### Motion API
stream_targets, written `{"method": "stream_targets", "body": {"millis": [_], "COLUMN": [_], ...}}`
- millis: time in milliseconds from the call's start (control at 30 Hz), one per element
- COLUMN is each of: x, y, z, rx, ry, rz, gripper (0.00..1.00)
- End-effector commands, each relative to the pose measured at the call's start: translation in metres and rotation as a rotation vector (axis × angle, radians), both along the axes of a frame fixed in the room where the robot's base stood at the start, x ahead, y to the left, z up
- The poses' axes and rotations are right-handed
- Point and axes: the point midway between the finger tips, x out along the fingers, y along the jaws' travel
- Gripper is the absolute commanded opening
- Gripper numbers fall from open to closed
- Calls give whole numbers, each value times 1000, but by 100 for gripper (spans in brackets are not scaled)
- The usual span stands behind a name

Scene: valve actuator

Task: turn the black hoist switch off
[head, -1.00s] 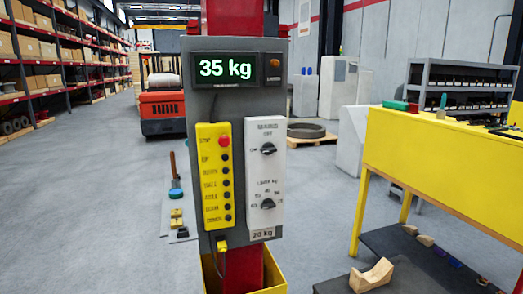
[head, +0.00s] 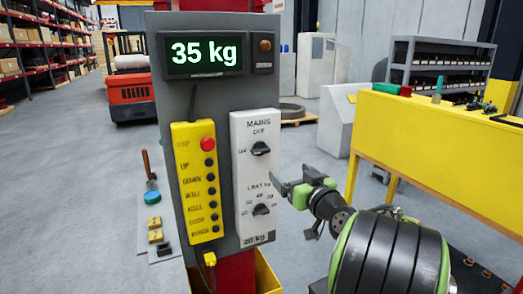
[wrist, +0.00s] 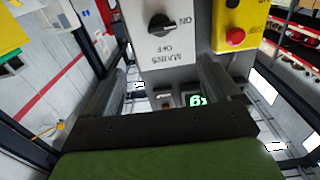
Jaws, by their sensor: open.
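The black hoist switch (head: 260,148) is a rotary knob on the upper part of the white panel, under the words MAINS and OFF. Its handle lies about sideways, pointing at the ON mark, left in the head view. In the wrist view the switch (wrist: 160,24) shows upside down at the top, with its handle toward ON on the right. My gripper (head: 292,209) is to the right of and lower than the switch, apart from the panel. In the wrist view my gripper (wrist: 163,72) has its fingers spread with nothing between them.
A second black knob (head: 262,210) sits below on the white panel (head: 244,185). A yellow button box (head: 198,190) with a red stop button is just left. The display (head: 205,53) above reads 35 kg. A yellow bench (head: 425,140) stands at right.

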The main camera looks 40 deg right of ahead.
Motion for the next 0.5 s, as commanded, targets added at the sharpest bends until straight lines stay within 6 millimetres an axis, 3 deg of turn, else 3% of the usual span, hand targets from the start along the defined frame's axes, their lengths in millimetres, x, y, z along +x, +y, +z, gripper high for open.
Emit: {"method": "stream_targets", "body": {"millis": [167, 500], "x": [30, 113], "y": [-6, -30], "z": [3, 4], "rx": [1, 1], "ry": [-3, -1], "rz": [7, 8], "gripper": [89, 89]}}
